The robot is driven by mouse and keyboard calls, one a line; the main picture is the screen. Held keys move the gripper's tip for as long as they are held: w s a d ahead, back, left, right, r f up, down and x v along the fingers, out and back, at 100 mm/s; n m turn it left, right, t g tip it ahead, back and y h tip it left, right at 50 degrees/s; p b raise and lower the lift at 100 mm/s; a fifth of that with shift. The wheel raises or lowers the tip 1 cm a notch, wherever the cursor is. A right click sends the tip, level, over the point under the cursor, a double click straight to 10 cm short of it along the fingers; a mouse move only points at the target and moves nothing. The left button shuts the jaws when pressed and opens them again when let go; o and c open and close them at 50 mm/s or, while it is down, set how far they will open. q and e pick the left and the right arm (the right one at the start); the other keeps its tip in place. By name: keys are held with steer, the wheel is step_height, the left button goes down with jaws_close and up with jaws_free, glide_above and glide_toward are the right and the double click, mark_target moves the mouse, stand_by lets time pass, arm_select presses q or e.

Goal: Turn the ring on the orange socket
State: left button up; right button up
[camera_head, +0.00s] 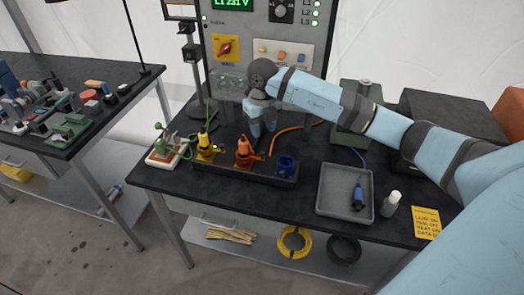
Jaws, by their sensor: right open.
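The orange socket (244,151) stands in a black holder on the dark table, between a yellow socket (207,148) on its left and a blue socket (286,167) on its right. An orange cable runs from near it to the back right. My right arm comes in from the right, and my right gripper (257,130) points down just behind and to the right of the orange socket, with its jaws open. I cannot tell whether a finger touches the socket. The ring is too small to make out clearly. My left gripper is not in view.
A grey tray (325,205) holding a blue-handled tool (358,195) lies to the right, beside a white bottle (391,203) and a yellow note (427,223). A control panel (238,48) rises behind. A small white board with green parts (165,153) sits left.

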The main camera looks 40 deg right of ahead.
mark_target(263, 152)
step_height(263, 152, down, 10)
steer(key=shift+f+p, duration=0.1)
steer(key=shift+p, duration=0.35)
jaws_close()
